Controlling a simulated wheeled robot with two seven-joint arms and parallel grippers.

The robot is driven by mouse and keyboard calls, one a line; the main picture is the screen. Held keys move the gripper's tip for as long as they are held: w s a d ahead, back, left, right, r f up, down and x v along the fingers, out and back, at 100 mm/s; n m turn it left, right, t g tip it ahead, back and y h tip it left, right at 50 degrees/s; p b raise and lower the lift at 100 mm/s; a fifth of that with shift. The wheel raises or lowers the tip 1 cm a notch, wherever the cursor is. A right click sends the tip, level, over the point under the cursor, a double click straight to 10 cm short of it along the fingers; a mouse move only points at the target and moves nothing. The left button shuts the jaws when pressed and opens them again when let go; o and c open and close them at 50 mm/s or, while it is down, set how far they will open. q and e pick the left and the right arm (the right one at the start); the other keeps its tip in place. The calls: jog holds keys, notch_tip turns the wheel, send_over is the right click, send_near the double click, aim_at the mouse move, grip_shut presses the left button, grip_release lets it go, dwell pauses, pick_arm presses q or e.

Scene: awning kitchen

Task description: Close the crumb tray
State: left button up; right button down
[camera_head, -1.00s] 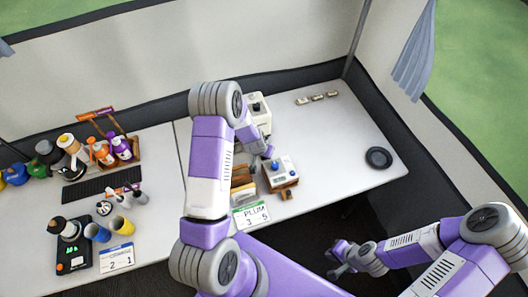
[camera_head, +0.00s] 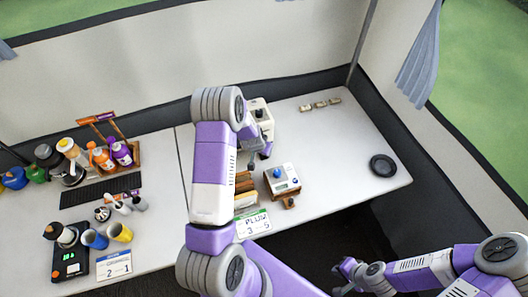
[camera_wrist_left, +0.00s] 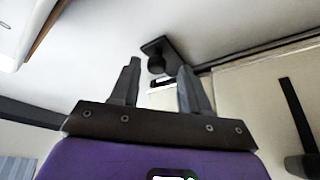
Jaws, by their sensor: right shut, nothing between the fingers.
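A white appliance (camera_head: 262,116) stands at the back of the right table, partly hidden behind my left arm. I cannot make out a crumb tray on it in the head view. In the left wrist view a cream panel (camera_wrist_left: 255,100) with a dark slot is on the right. A dark plate with a round knob (camera_wrist_left: 157,62) shows beyond the fingers, and I cannot tell whether it is the tray. My left gripper (camera_wrist_left: 160,75) is open, with its fingers apart and nothing seen held. My right gripper (camera_head: 343,270) is shut and empty, low off the table's front edge.
A black ring (camera_head: 383,165) lies at right. Several small blocks (camera_head: 320,104) lie at the back. Bottles (camera_head: 103,157) crowd the left table. The right table's middle is clear.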

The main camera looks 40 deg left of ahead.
pick_arm(q)
jog(key=shift+s+d, duration=0.1)
jog(key=p+v, duration=0.1)
jog(key=v, duration=0.6)
jog(key=shift+r, duration=0.3)
dwell(0.3)
